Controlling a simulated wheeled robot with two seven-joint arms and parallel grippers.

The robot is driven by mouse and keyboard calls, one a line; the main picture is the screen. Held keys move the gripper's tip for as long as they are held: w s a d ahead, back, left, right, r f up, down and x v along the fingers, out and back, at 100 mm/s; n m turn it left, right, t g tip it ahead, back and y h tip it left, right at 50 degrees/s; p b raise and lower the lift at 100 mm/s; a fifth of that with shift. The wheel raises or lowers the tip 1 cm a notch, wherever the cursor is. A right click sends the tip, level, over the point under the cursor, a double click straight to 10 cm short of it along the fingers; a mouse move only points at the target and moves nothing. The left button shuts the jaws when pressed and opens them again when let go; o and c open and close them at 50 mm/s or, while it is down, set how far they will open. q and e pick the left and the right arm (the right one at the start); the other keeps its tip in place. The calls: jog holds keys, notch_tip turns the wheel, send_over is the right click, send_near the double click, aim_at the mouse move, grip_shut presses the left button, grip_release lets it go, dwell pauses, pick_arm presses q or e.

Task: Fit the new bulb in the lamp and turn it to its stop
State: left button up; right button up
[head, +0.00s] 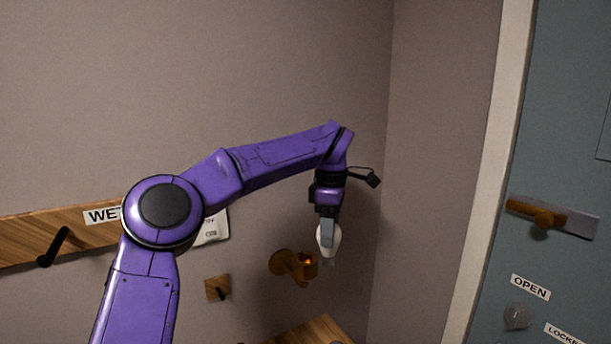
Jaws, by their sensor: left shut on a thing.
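My left gripper (328,226) hangs down at the end of the purple arm and is shut on a white bulb (336,238). The bulb's narrow end points downward below the fingers. The orange-brown wall lamp (290,263) is on the wall just left of the bulb and a little lower. In the picture the bulb is apart from the lamp; how far it stands from it in depth I cannot tell. My right gripper is not in view.
A wooden rail (35,238) with a dark hook and a label runs along the left wall. A small wooden peg plate (212,288) sits left of the lamp. A wooden surface (308,334) shows below. A grey-blue door (560,130) with a wooden handle (540,216) stands at the right.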

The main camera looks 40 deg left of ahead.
pick_arm(q)
jog(key=s+a+r+n, duration=0.1)
jog(key=s+r+n, duration=0.1)
jog(key=r+n, duration=0.3)
jog(key=s+a+r+n+p, duration=0.1)
jog(key=r+n, duration=0.3)
jog(key=n, duration=0.9)
jog(key=shift+s+a+r, duration=0.35)
jog(key=shift+s+a, duration=0.3)
jog(key=shift+a, duration=0.05)
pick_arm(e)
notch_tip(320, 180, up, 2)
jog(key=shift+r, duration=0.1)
pick_arm(q)
jog(key=shift+w+f+b, duration=0.1)
jog(key=shift+f+b, duration=3.75)
jog(key=shift+f, duration=1.05)
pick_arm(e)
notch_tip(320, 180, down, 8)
